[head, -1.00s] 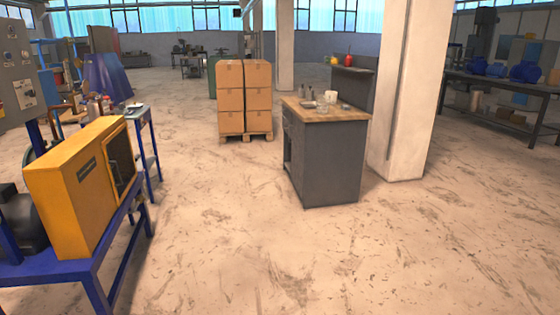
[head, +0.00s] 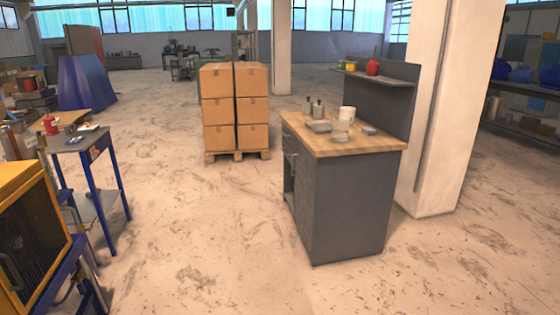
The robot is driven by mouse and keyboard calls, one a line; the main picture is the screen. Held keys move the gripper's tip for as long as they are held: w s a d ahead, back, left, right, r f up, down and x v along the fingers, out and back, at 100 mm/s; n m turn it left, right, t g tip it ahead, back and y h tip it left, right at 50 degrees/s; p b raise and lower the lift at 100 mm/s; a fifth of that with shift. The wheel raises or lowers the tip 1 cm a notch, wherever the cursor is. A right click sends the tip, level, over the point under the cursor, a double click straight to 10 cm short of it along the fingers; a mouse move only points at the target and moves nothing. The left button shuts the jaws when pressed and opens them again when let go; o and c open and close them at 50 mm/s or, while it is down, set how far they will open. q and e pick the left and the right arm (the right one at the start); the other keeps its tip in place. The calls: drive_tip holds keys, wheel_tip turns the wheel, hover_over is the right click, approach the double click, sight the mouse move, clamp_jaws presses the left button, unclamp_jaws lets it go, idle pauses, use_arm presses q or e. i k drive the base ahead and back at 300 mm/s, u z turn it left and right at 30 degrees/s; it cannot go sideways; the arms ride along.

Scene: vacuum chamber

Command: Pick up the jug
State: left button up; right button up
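A white jug-like vessel (head: 347,113) stands upright on the wooden top of a grey workbench (head: 352,149), right of centre in the head view. A small clear glass container (head: 341,131) stands just in front of it. Two small grey bottles (head: 312,107) and a flat grey tray-like item (head: 318,126) are to its left. A small blue item (head: 369,131) lies to its right. Neither of my grippers shows in the head view.
Stacked cardboard boxes (head: 219,108) on a pallet stand left of the workbench. A white pillar (head: 436,130) is close on its right. A blue-legged table (head: 85,138) and yellow machine (head: 30,235) are on the left. The floor (head: 210,230) in front is clear.

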sight(341, 124)
drive_tip(key=i, duration=1.65)
drive_tip(key=z, duration=1.2)
drive_tip(key=i, duration=1.3)
drive_tip(key=u, duration=0.65)
drive_tip(key=i, duration=0.85)
drive_tip(key=u, duration=0.7)
